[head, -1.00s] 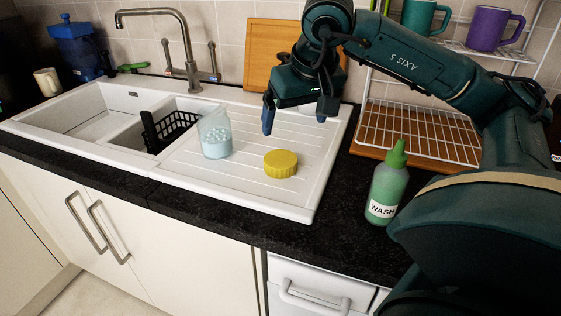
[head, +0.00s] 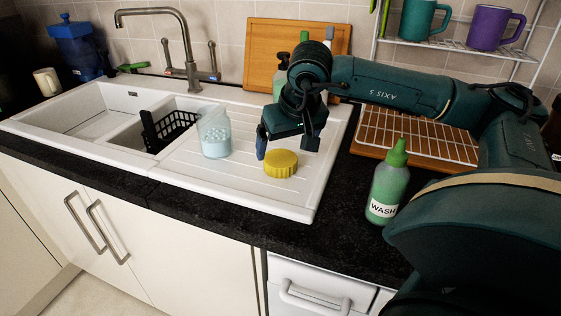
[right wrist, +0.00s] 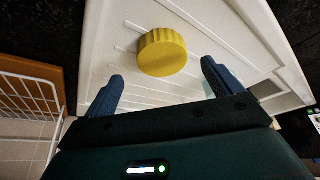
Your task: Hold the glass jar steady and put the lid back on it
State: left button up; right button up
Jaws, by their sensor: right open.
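The glass jar (head: 215,135) stands upright on the white draining board, with pale blue contents and no lid on top. The yellow ridged lid (head: 281,163) lies on the draining board to the right of the jar. My right gripper (head: 284,152) is open and empty just above and behind the lid. In the right wrist view the lid (right wrist: 162,52) sits beyond and between the two blue fingertips (right wrist: 160,72), not touching either. The jar is mostly hidden in that view. My left gripper is not in view.
A green wash bottle (head: 388,185) stands on the dark counter at right. A wire rack (head: 425,130) with a wooden base stands behind it. The sink (head: 85,130) and black basket (head: 170,130) lie left of the jar. A soap bottle (head: 281,75) stands behind my right gripper.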

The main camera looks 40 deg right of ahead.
aim_at(281, 158)
jog(key=x, duration=0.4)
jog(key=shift+w+a+f, duration=0.1)
jog(key=shift+w+f, duration=0.1)
jog(key=shift+w, duration=0.05)
jog(key=shift+c, duration=0.5)
jog(key=c, duration=0.9)
